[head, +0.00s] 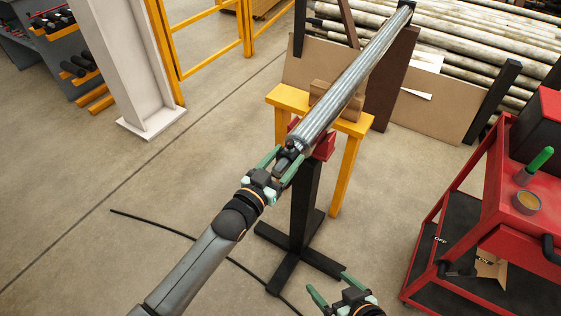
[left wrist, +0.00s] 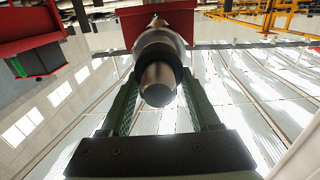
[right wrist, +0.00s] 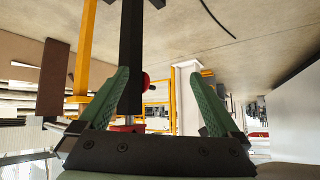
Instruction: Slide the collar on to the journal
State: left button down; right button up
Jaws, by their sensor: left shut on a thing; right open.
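The long grey metal roller (head: 345,95) lies sloped across the stands, its near end toward me. My left gripper (head: 284,163) is at that end, shut on the dark collar (head: 288,158). In the left wrist view, the journal (left wrist: 159,84) shows its dark rounded end between the green fingers, with a dark ring around it nearer the roller. The ring looks like the collar; how far along the journal it sits is hard to tell. My right gripper (head: 332,290) is open and empty, low at the bottom of the head view.
A red-topped black stand (head: 304,205) and a yellow trestle (head: 352,128) stand under the roller. A red cart (head: 480,215) with a can and green-handled tool is at the right. A pale column (head: 125,70) is at the left. The floor to the left is mostly clear, with a black cable.

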pick_arm(q)
jog(key=shift+c, duration=0.2)
grip_release()
jog(key=s+a+f+n+g+y+p, duration=0.1)
jog(key=s+a+f+y+p, duration=0.1)
jog(key=s+a+p, duration=0.2)
jog(key=s+a+f+n+g+y+p, duration=0.2)
jog(key=s+a+f+y+p, duration=0.1)
jog(key=s+a, duration=0.7)
jog(key=s+a+f+n+g+y+p, duration=0.2)
jog(key=s+a+p, duration=0.3)
jog(key=s+a, duration=0.3)
jog(key=s+f+y, duration=0.1)
jog(key=s, duration=0.3)
jog(key=shift+s+f, duration=0.15)
jog(key=shift+s, duration=0.15)
pick_arm(e)
jog(key=s+d+r+h, duration=0.1)
jog(key=s+d+r, duration=0.1)
jog(key=r, duration=0.6)
jog(key=shift+d+m, duration=0.4)
jog(key=shift+d, duration=0.2)
